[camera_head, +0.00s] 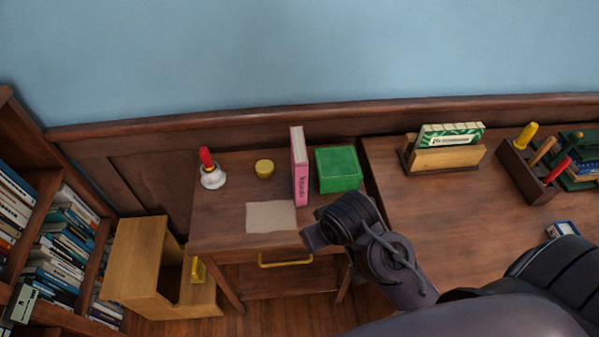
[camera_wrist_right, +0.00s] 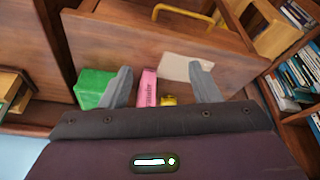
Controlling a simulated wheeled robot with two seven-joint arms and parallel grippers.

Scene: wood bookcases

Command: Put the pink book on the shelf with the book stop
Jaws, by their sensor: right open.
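The pink book (camera_head: 300,170) stands upright on a small wooden table, just left of a green box (camera_head: 339,168). It also shows in the right wrist view (camera_wrist_right: 148,88), between the finger lines and beyond them. My right gripper (camera_head: 312,236) is over the table's front edge, nearer than the book and not touching it. Its fingers (camera_wrist_right: 163,82) are apart and empty. A bookcase (camera_head: 100,237) full of books is at the left. I cannot tell which shelf has the book stop. My left gripper is not in view.
A light wood step unit (camera_head: 137,259) with a yellow piece (camera_head: 198,270) stands left. A larger table (camera_head: 430,215) holds racks at right.

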